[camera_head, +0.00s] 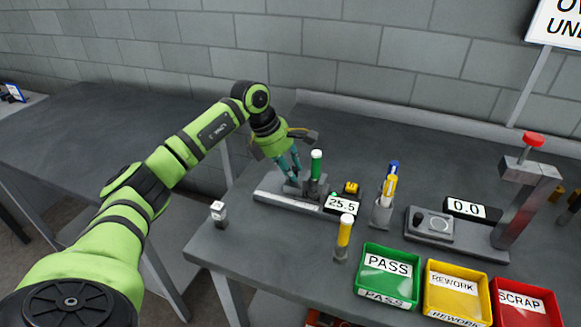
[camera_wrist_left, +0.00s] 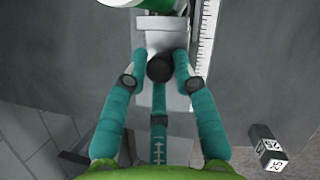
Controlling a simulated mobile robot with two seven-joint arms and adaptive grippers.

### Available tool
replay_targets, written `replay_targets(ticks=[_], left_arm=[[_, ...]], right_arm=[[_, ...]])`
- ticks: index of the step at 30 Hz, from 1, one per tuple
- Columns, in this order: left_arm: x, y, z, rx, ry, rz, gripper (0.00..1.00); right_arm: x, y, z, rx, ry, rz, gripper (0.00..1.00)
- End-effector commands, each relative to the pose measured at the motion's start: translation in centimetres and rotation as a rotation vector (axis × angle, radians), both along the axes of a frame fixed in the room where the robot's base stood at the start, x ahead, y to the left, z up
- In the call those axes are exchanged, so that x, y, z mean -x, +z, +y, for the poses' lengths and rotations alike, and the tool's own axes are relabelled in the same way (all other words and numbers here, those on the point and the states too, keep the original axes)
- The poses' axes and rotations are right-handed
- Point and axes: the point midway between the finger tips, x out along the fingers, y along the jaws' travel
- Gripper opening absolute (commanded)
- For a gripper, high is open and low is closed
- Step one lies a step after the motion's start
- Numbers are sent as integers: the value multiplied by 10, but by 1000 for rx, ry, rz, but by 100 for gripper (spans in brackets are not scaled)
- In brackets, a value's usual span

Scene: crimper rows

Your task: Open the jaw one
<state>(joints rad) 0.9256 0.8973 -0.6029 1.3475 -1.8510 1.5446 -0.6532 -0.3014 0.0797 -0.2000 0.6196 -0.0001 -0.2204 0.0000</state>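A grey measuring fixture (camera_head: 275,197) with a long flat base stands on the bench; its display (camera_head: 341,205) reads 25.5. A green-capped cylinder (camera_head: 316,160) stands upright at it. My left gripper (camera_head: 294,178) reaches down to the fixture just left of this cylinder. In the left wrist view its teal fingers surround a dark round knob (camera_wrist_left: 160,68) on the fixture's grey jaw block (camera_wrist_left: 166,38), beside a white scale (camera_wrist_left: 205,45). Whether the fingertips press on the knob I cannot tell. The jaw faces are mostly hidden. My right gripper is not in view.
Green PASS (camera_head: 389,290), yellow REWORK and red SCRAP trays line the front edge. A gauge stand (camera_head: 515,205) is at right.

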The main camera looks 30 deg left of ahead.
Motion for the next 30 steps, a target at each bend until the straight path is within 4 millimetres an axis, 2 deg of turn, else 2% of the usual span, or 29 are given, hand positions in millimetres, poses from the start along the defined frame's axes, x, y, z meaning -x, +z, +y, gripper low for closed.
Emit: replay_targets(ticks=[5, 12, 20, 21, 22, 30], left_arm=[[0, 0, -2, 5, -5, 0, 0], [6, -1, 26, 3, -1, 0, 0], [7, 1, 27, 4, -3, 0, 0], [7, 0, 27, 4, -3, 0, 43], [7, 0, 27, 4, -3, 0, 49], [7, 0, 26, 4, -3, 0, 49]], right_arm=[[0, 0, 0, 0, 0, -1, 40], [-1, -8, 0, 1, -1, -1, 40], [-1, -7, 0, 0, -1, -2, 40], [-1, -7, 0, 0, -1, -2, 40], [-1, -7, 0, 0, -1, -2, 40], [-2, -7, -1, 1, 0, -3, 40]])
